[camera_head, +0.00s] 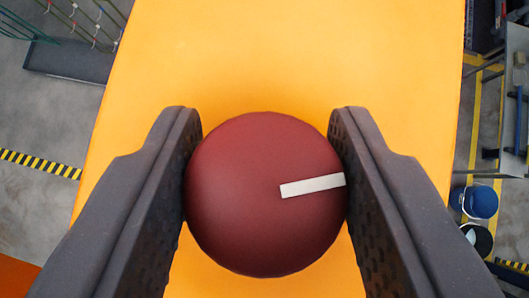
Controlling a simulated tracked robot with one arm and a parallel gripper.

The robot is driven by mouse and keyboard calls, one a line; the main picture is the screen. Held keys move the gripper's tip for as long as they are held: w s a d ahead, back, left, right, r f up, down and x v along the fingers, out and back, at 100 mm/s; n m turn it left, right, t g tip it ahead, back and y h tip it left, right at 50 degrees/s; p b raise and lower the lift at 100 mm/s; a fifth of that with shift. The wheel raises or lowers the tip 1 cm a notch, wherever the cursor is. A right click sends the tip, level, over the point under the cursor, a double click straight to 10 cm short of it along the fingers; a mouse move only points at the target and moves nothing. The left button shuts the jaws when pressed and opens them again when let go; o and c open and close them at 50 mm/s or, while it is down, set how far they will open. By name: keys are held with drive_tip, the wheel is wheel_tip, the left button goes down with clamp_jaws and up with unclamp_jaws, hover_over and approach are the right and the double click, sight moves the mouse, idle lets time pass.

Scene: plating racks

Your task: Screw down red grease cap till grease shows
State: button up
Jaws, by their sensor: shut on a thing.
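The red grease cap (240,225) is a dark red round shape with a white stripe (312,186) on its top. The stripe runs from near the middle to the right edge, tilted slightly up to the right. My gripper (265,190) has one dark finger on each side of the cap, both pressed against it. The cap's underside and whatever it sits on are hidden below it. No grease shows in this view.
A wide orange-yellow surface (290,55) lies behind and below the cap, clear of other things. At the right, on the floor side, are a blue bucket (480,201) and a grey table (515,110). A rack with a dark tray (70,62) stands at upper left.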

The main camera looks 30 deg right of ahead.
drive_tip(key=shift+a+m+g+h, duration=0.1)
drive_tip(key=shift+m+g+h, duration=0.65)
drive_tip(key=shift+m, duration=0.65)
drive_tip(key=shift+m+g+h, duration=0.25)
drive_tip(key=shift+m, duration=0.15)
drive_tip(key=o, duration=1)
drive_tip(key=shift+s+d+n, duration=0.1)
drive_tip(key=shift+d+n, duration=0.1)
drive_tip(key=shift+n, duration=0.3)
